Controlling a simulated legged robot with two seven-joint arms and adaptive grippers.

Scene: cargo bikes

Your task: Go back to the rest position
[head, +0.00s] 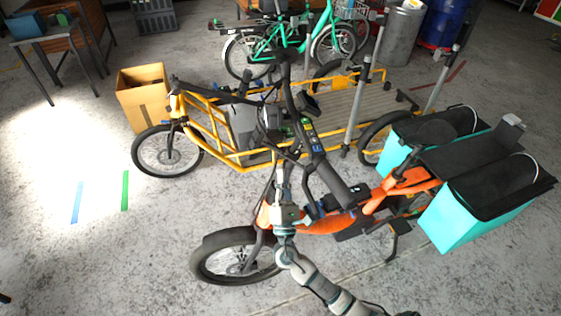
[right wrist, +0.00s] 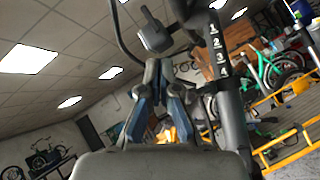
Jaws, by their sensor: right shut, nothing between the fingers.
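The orange cargo bike (head: 330,222) stands in front of me, its handlebar stem (head: 312,140) rising toward me. My right arm comes in from the bottom. My right gripper (head: 280,172) points up beside the stem, over the front of the orange bike. It is shut and empty. In the right wrist view its fingers (right wrist: 163,70) close together just left of a dark post with numbers 1 to 4 (right wrist: 218,60). I cannot tell whether the gripper touches the handlebar or its cables. My left gripper is not in view.
A yellow cargo bike (head: 228,150) stands close behind the orange one. Turquoise panniers (head: 475,222) hang at the orange bike's rear. A cardboard box (head: 143,95) and a green bike (head: 290,45) stand further back. The floor at the left is clear, with blue and green tape strips.

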